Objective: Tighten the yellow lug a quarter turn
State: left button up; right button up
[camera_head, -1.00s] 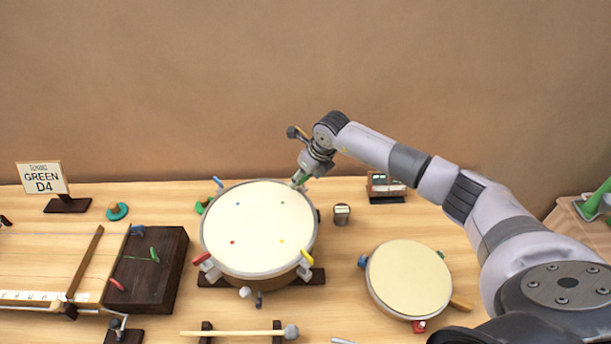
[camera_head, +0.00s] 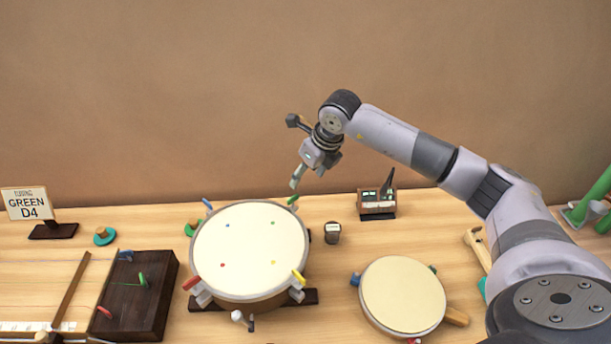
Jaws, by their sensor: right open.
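The large drum (camera_head: 250,240) has a pale round head and stands on a dark base. Its yellow lug (camera_head: 299,277) sticks out at the near right of the rim. A green lug (camera_head: 293,200) is at the far right of the rim, a red lug (camera_head: 191,282) at the near left and a blue lug (camera_head: 207,205) at the far left. My right gripper (camera_head: 296,182) is open and empty, just above the green lug and well away from the yellow lug. My left gripper is out of view.
A smaller drum (camera_head: 403,295) stands at the near right. A small grey object (camera_head: 332,232) and a boxy device (camera_head: 377,205) stand right of the large drum. A dark wooden block (camera_head: 140,295) with coloured pegs lies at the left, near a "GREEN D4" sign (camera_head: 27,203).

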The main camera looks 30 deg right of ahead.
aim_at(300, 279)
jog(key=k+j, duration=1.1)
jog(key=k, duration=0.2)
